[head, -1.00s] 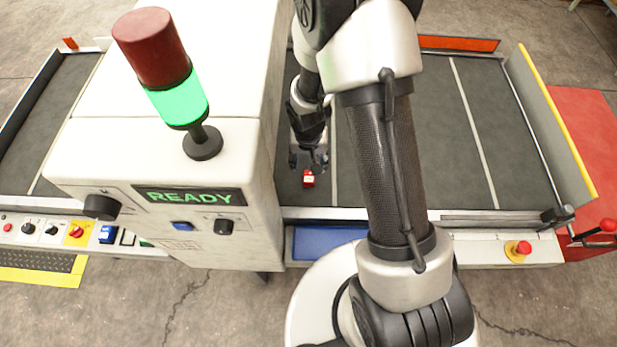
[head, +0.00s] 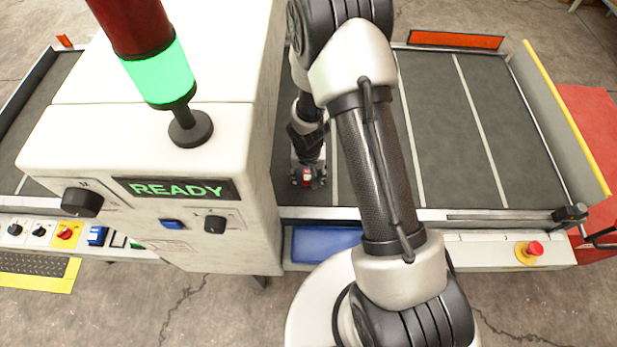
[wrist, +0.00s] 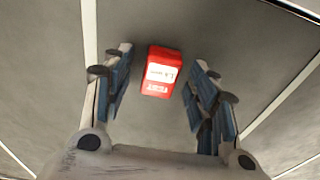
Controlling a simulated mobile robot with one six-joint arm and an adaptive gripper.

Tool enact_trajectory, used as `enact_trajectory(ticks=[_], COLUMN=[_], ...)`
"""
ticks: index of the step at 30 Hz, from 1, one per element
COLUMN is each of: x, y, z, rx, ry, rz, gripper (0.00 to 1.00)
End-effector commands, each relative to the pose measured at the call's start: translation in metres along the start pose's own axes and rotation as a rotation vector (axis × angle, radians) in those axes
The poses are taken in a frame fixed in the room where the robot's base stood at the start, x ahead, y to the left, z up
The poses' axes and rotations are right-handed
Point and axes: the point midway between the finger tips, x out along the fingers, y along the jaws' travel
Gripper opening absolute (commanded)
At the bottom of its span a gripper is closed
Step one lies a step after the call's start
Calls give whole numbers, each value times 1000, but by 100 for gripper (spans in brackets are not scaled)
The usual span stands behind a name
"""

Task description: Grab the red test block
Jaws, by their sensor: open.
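The red test block (head: 306,179) lies on the dark conveyor belt, close beside the white machine. My gripper (head: 308,180) is low over it and partly covers it in the head view. In the wrist view the red block (wrist: 160,72) with a white label sits between the two blue-padded fingers of my gripper (wrist: 157,80). The fingers are open, with a gap on each side of the block. I cannot tell how far down the fingertips reach beside it.
The white machine (head: 150,220) with a lit READY panel stands just left of the gripper. A blue tray (head: 325,243) is at the belt's front edge. The belt (head: 450,150) to the right is clear. A red button (head: 535,248) is at the front right.

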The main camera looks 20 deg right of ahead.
Motion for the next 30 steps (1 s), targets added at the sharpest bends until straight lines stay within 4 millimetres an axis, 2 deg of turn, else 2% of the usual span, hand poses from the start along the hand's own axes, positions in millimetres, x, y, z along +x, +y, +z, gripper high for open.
enact_trajectory(ticks=[2, 25, 30], x=[-1, -1, -1], y=[0, 0, 0], z=[0, 0, 0], rx=[0, 0, 0], ry=[0, 0, 0], rz=[0, 0, 0], gripper=[53, 2, 2])
